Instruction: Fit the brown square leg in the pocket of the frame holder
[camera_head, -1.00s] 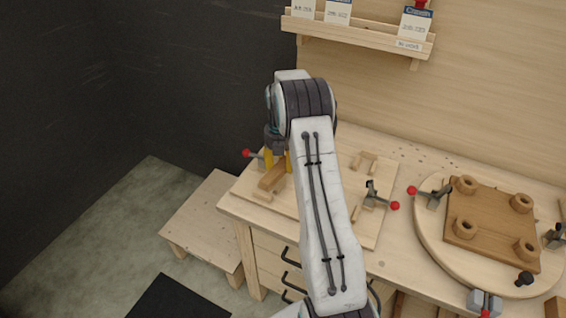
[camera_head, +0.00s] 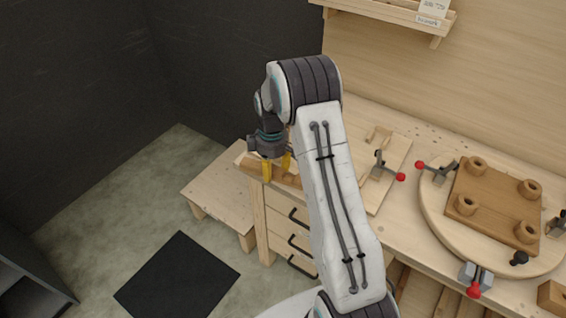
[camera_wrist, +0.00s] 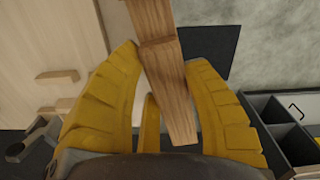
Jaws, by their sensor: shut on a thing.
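My gripper (camera_head: 277,169) is shut on the brown square leg (camera_head: 279,174), which lies across between its yellow fingers. In the wrist view the leg (camera_wrist: 172,85) runs from the top edge down between the fingers, slightly tilted. In the head view my gripper and the leg are above the left front corner of the bench. The frame holder looks to be the light wooden board (camera_head: 396,160) with small blocks and a red-tipped clamp (camera_head: 380,168). My arm hides much of it, and I cannot make out its pocket. In the wrist view, light blocks (camera_wrist: 57,76) show at left.
A round board (camera_head: 436,233) at right carries a brown plate (camera_head: 490,213) with several round sockets, and clamps stand around it. A low wooden stool (camera_head: 222,195) stands left of the bench. A black mat (camera_head: 177,278) lies on the floor.

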